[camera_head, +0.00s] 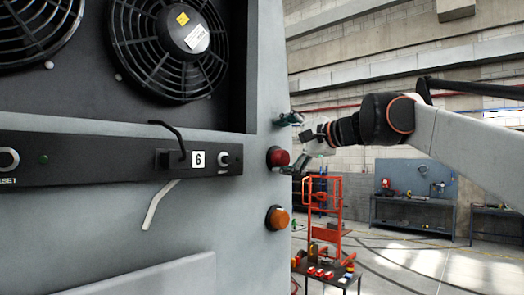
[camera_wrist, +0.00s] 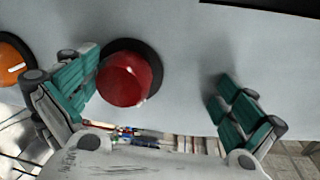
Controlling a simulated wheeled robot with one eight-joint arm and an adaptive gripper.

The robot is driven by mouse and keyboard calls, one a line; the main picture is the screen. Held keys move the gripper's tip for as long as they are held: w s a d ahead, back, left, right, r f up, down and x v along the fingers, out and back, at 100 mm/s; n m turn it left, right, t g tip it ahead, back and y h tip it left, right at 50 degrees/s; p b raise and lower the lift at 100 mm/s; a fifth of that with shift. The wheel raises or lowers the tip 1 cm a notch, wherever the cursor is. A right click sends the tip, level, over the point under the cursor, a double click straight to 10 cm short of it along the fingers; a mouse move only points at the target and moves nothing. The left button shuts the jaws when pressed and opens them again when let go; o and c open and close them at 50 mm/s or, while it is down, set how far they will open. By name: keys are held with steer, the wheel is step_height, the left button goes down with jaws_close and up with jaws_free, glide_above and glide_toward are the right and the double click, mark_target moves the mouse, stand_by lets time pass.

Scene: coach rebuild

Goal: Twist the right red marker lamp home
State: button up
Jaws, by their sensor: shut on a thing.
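The red marker lamp (camera_head: 278,156) sits in a dark ring on the coach's grey rear panel, near its right edge. In the wrist view the lamp (camera_wrist: 125,76) is a red dome between my two teal-padded fingers. My gripper (camera_head: 288,145) reaches in from the right, with one finger above the lamp and one just below it.
An amber lamp (camera_head: 277,217) is mounted below the red one. Fans (camera_head: 168,45) and a black control bar (camera_head: 100,160) with a protruding lever lie to the left. An orange frame (camera_head: 323,212) and a low table (camera_head: 335,276) stand behind on the right.

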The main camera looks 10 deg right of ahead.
steer(key=shift+s+d+r, duration=0.1)
steer(key=shift+d+r, duration=0.3)
steer(key=shift+r, duration=0.15)
steer(key=shift+d+f, duration=0.1)
steer(key=shift+s+d+f, duration=0.15)
steer(key=shift+s+d, duration=0.2)
steer(key=shift+s, duration=0.3)
steer(key=shift+c, duration=1)
steer(key=v, duration=0.6)
steer(key=shift+s+a, duration=0.1)
steer(key=shift+s, duration=0.05)
steer(key=shift+c, duration=1)
steer(key=f+v, duration=0.1)
steer(key=v, duration=0.8)
steer(key=shift+s+f, duration=0.5)
